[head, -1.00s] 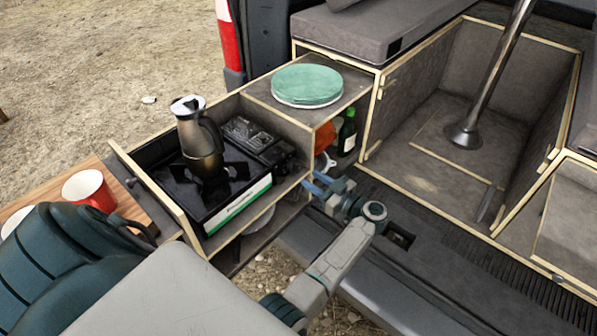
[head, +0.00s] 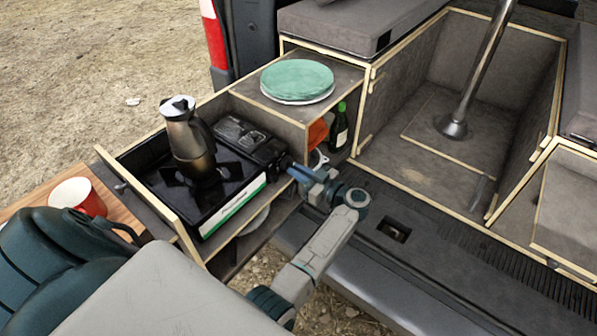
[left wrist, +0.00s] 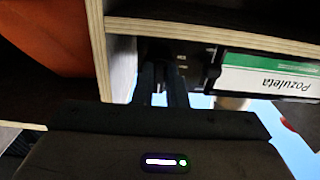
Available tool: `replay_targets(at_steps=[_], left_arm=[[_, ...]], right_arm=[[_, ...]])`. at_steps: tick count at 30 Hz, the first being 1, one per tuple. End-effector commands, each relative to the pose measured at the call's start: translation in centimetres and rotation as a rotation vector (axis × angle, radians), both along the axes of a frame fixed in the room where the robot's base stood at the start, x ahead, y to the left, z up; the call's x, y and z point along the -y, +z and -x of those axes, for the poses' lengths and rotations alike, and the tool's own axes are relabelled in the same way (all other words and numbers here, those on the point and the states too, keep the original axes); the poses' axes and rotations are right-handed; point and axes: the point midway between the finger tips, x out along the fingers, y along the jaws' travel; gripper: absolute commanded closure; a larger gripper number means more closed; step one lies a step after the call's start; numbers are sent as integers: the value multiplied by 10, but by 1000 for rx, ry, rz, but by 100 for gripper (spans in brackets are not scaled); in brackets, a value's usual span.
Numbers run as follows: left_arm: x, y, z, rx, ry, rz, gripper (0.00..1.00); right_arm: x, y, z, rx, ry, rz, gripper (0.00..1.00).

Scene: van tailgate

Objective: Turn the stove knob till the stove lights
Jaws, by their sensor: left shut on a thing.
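The black camping stove (head: 216,198) sits in the pull-out kitchen box, with a steel and black coffee pot (head: 188,140) upright on its burner. No flame can be made out under the pot. My left gripper (head: 291,168) is at the stove's right front end. In the left wrist view its dark fingers (left wrist: 163,86) reach under a wooden edge to the stove's front panel (left wrist: 195,62), left of the green and white label. They are shut on what seems to be the stove knob; the fingers hide it. My right gripper is not in view.
A wooden shelf box with green plates (head: 297,80) on top stands close behind my left gripper. A green bottle (head: 339,126) stands inside it. A red mug (head: 80,197) is on a side board at left. The van floor at right is open.

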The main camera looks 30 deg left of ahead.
Motion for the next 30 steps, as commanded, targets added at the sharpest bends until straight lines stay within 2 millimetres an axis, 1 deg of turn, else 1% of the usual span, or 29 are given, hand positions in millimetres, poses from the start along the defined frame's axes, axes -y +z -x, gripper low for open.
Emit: replay_targets(at_steps=[5,9,27,28,30], left_arm=[[0,-2,0,53,0,4,100],[0,-3,-1,136,0,11,100],[0,-3,-6,657,0,52,100],[0,-2,-6,680,0,53,100],[0,-2,-6,734,0,58,100]], right_arm=[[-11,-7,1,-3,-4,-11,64],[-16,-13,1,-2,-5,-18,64],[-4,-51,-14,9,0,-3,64],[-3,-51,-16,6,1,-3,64],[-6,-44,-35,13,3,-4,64]])
